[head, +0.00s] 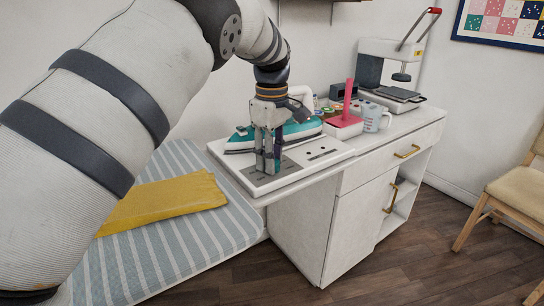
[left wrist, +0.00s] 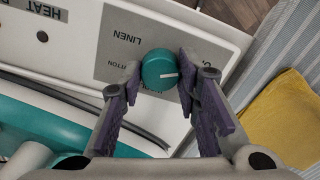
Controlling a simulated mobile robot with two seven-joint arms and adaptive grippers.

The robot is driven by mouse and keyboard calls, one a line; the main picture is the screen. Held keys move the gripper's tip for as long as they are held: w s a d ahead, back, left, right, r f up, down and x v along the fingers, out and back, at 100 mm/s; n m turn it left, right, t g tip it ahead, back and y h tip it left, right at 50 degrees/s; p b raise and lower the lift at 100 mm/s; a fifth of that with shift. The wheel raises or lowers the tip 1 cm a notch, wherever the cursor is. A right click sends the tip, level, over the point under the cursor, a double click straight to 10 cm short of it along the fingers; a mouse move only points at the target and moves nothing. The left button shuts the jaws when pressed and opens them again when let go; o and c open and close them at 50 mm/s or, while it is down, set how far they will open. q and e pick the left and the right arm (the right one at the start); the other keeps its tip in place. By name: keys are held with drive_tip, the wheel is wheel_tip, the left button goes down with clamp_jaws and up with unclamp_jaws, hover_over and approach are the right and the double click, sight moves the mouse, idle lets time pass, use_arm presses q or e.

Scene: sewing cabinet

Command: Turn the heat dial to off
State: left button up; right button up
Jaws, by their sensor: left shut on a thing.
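The heat dial (left wrist: 160,70) is a round teal knob with a white pointer mark. It sits on a grey label panel (left wrist: 122,66) printed LINEN, COTTON and a third word starting with O that is mostly hidden. The white mark points right in the left wrist view, toward the right-hand finger. My left gripper (left wrist: 160,78) is shut on the dial, with one purple-padded finger on each side. In the head view my left gripper (head: 268,168) points down onto the white board (head: 310,166), and its fingers hide the dial. My right gripper is in neither view.
A teal iron (head: 290,133) rests on the board close behind the gripper. A pink stand (head: 346,112), a mug (head: 375,116) and a press (head: 390,65) stand farther right on the cabinet. A yellow cloth (head: 165,200) lies on the striped ironing surface (head: 180,250).

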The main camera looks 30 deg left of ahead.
use_arm(q)
drive_tip(key=shift+n, duration=0.5)
drive_tip(key=o, duration=1.2)
drive_tip(key=shift+c, duration=0.2)
wheel_tip(320, 180, up, 12)
